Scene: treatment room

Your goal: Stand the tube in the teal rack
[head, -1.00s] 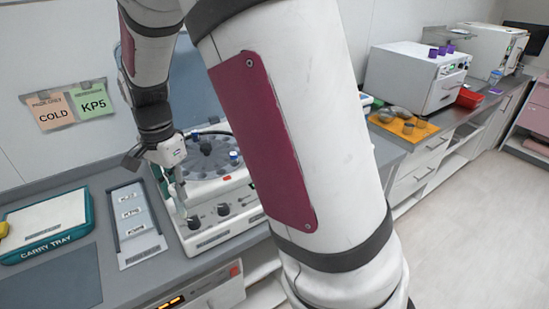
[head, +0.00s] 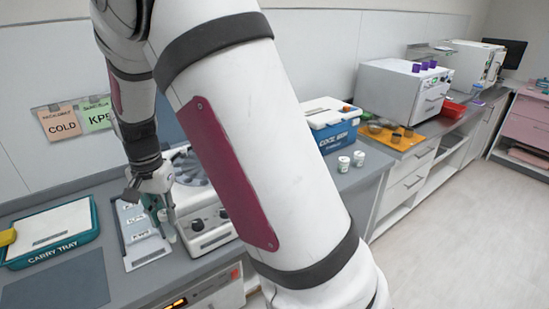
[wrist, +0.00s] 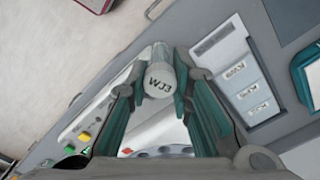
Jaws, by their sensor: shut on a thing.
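In the head view my gripper (head: 163,214) is above the counter, between the white labelled panel and the machine with knobs. The tube (head: 169,232) hangs below the fingers there, small and partly hidden. I cannot make out a teal rack in either view. The only large teal thing is the carry tray (head: 20,262) at the left, whose edge also shows in the wrist view (wrist: 304,80).
A pale panel with several label strips (head: 136,222) lies left of my gripper. The knobbed machine (head: 208,232) with a round rotor stands right, partly behind my arm. A blue-and-white box (head: 332,132) and two white jars (head: 344,164) stand farther right. The front-left grey mat (head: 60,285) is bare.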

